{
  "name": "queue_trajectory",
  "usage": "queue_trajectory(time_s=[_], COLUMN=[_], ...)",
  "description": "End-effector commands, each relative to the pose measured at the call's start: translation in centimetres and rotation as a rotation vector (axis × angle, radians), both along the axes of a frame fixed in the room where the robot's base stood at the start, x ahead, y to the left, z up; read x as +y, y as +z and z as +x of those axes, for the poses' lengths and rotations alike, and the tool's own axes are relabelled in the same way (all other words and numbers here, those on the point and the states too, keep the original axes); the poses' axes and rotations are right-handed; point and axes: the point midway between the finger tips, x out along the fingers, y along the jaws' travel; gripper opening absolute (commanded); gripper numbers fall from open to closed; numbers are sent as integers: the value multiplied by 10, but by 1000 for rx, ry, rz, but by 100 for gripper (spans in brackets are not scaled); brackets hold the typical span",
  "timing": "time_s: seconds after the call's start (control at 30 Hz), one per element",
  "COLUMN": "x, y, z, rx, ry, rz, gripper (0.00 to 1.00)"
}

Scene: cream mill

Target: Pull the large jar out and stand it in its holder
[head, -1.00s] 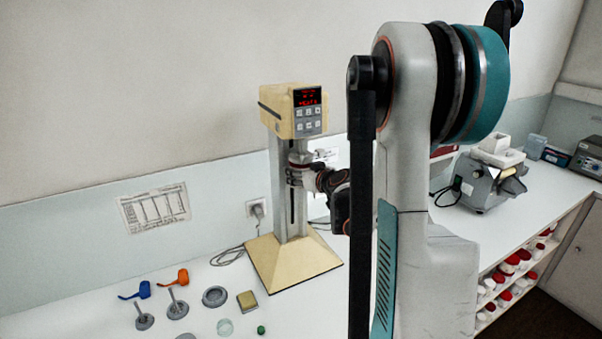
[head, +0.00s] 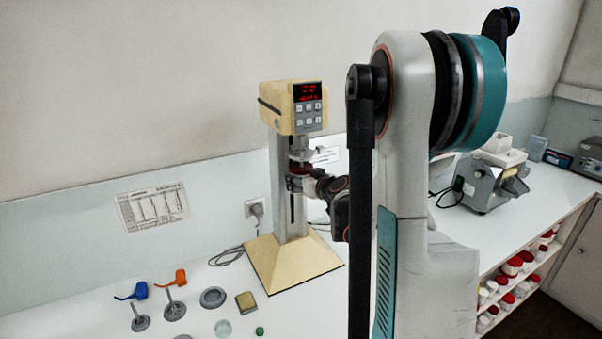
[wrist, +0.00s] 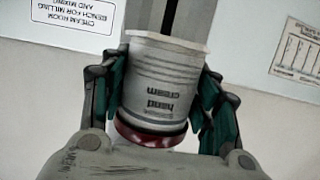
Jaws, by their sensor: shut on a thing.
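The large jar (wrist: 158,85) is a white tub labelled "hand cream", with a dark red band or lid at one end. It fills the middle of the wrist view, where the writing appears upside down. My gripper (wrist: 165,100) is shut on it, with teal finger pads on both sides. In the head view my gripper (head: 298,184) is in front of the mill's column. A red part of the jar (head: 300,169) shows just above it, below the mill's grey clamp or head (head: 302,155). A shallow round grey ring (head: 213,298) lies on the bench; I cannot tell whether it is the holder.
The cream mill (head: 293,110) has a lit red display and a wide cream base (head: 290,262). A grey machine (head: 487,182) stands right.

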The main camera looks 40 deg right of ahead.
Motion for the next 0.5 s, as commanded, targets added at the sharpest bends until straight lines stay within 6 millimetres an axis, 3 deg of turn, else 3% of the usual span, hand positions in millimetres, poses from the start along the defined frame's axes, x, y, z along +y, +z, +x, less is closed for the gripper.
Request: queue_trajectory(time_s=[0.5], x=[0], y=[-20], z=[0], rx=[0], ry=[0], rz=[0], gripper=[27])
